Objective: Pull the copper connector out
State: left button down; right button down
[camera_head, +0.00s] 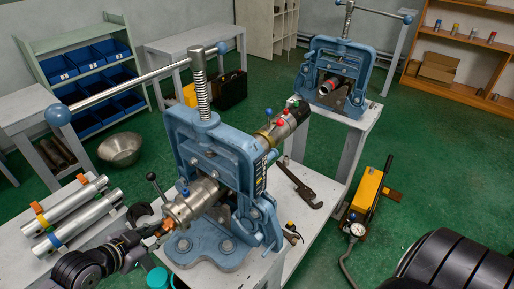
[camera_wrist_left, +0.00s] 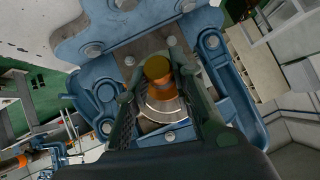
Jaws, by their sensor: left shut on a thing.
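The copper connector (camera_head: 168,226) is a small orange-brown piece at the near end of the steel pipe (camera_head: 192,204). The pipe is clamped in the near blue pipe vise (camera_head: 212,150). My left gripper (camera_head: 160,229) comes in from the lower left and is shut on the connector. In the left wrist view, the connector (camera_wrist_left: 158,72) lies between the two dark fingers, with a grey ring of the pipe (camera_wrist_left: 163,108) around or just behind it. I cannot tell how deep it sits in the pipe. My right gripper is not in view.
The vise's long handle (camera_head: 140,83) reaches over the left side. Two loose pipes (camera_head: 75,220) lie on the bench to the left. A wrench (camera_head: 299,186) lies right of the vise. A second blue vise (camera_head: 336,75) and a yellow pump (camera_head: 367,190) stand farther right.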

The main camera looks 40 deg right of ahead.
pick_arm(q)
jog(key=shift+s+a, duration=0.2)
jog(key=shift+a, duration=0.3)
jog(key=shift+s+a+r+p, duration=0.1)
jog(key=shift+s+a+p, duration=0.2)
jog(key=shift+a, duration=0.75)
jog(key=shift+s+a+p, duration=0.25)
jog(key=shift+a, duration=0.75)
